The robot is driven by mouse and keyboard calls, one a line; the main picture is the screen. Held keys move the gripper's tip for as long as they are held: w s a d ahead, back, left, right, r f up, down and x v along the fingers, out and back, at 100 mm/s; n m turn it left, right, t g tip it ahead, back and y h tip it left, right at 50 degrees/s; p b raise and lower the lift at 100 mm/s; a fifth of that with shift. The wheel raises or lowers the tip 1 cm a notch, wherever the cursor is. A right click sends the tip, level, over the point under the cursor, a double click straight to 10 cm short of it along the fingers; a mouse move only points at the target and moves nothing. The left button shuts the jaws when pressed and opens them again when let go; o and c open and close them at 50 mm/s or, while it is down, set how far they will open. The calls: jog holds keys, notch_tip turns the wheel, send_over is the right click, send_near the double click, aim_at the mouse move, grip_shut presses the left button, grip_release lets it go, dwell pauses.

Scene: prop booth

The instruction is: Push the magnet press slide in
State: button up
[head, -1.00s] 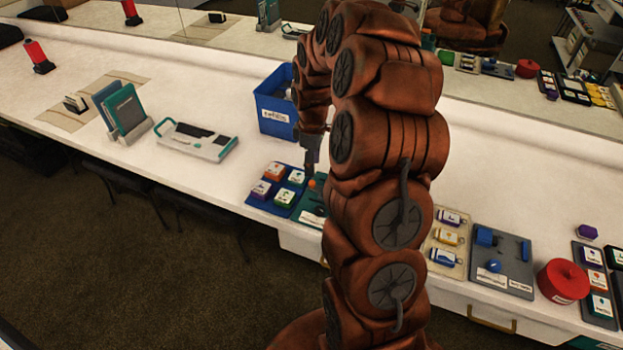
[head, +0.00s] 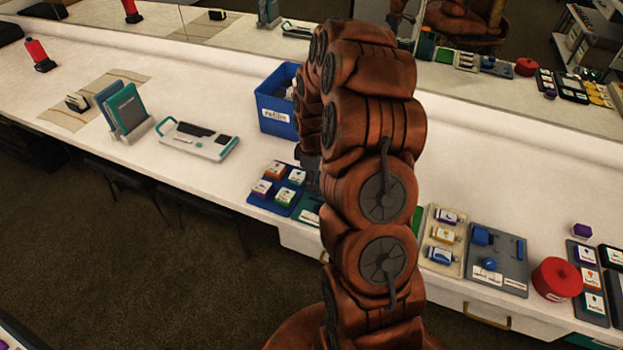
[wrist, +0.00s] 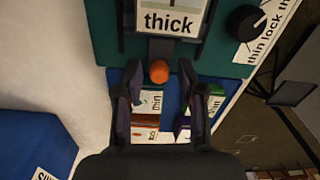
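A teal board shows in the wrist view (wrist: 215,65), with a "thick" label (wrist: 170,22), a small orange knob (wrist: 159,71) below it and a black dial (wrist: 244,22) beside lock markings. I cannot tell for certain which part is the press slide. My gripper (wrist: 161,88) is open, its two dark fingers apart on either side of the area just below the orange knob. Nothing is clearly held; contact with the knob cannot be told. In the head view my arm hides the fingertips and most of the teal board (head: 309,214).
A blue tray (head: 268,203) with several small labelled blocks adjoins the teal board. A blue bin (head: 273,121) stands behind it. A grey-white device (head: 190,152) lies left. A grey board (head: 511,263) and a red round container (head: 560,279) are right.

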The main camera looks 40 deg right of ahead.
grip_shut()
dwell(0.3)
